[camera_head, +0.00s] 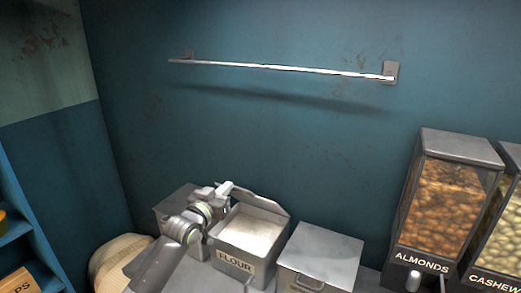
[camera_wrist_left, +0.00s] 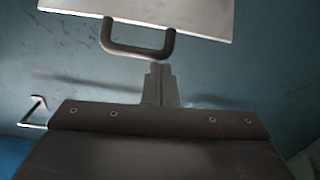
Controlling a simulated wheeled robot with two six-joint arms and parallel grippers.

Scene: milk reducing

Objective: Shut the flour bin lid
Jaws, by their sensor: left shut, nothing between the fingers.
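The flour bin (camera_head: 235,264) is a grey metal box labelled FLOUR, with pale flour showing inside. Its lid (camera_head: 262,201) is open and stands raised at the back of the bin. My left gripper (camera_head: 225,188) is at the left of the raised lid, above the bin's back left corner. In the left wrist view its fingers (camera_wrist_left: 160,85) are shut and empty, just below a dark handle (camera_wrist_left: 140,52) on a grey metal plate (camera_wrist_left: 140,12), apparently the lid. Whether they touch the handle is unclear. My right gripper is not in view.
A closed metal bin (camera_head: 322,255) stands right of the flour bin, and another (camera_head: 172,204) is partly hidden behind my left arm. A tan sack (camera_head: 112,258) lies at left. Almond (camera_head: 440,200) and cashew (camera_head: 505,235) dispensers stand at right. A wall rail (camera_head: 280,68) hangs above.

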